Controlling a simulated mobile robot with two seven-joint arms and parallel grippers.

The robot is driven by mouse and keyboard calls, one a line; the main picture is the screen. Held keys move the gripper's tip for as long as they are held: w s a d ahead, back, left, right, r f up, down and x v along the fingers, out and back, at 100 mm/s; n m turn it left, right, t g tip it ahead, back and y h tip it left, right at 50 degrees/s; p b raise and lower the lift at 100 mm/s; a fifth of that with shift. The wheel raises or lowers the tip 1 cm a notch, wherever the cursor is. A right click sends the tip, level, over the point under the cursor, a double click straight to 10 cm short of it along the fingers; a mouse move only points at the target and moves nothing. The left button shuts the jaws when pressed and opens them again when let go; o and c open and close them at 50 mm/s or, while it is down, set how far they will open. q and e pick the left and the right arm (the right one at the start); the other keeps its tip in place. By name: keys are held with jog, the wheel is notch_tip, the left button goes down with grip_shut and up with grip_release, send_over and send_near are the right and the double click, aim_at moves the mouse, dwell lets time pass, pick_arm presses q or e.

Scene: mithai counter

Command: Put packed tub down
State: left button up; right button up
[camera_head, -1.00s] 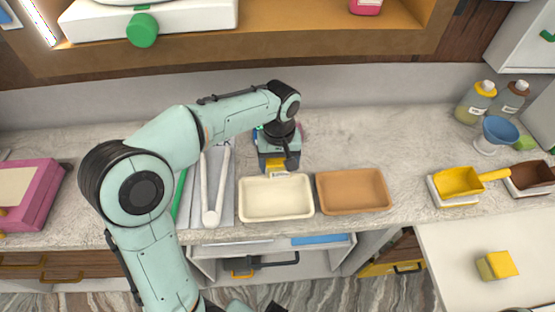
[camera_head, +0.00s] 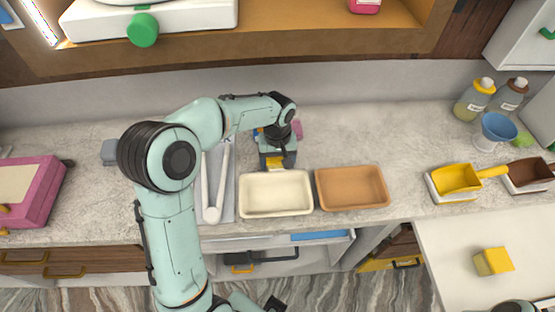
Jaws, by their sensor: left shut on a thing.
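My left gripper (camera_head: 276,161) reaches down over the counter, just behind the cream tray. It is shut on a small yellow thing (camera_head: 274,164), which I take to be the packed tub. The gripper and wrist hide most of it, and I cannot tell whether its underside touches the counter. The cream tray (camera_head: 276,212) lies empty in front of it.
An empty brown tray (camera_head: 352,188) lies right of the cream one. White tongs (camera_head: 212,213) lie on a grey mat to the left. A yellow scoop (camera_head: 458,180) and bottles (camera_head: 473,102) stand right. The counter (camera_head: 370,135) behind the brown tray is clear.

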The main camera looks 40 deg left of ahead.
pick_arm(q)
jog(key=shift+f, duration=0.2)
jog(key=o, duration=1.1)
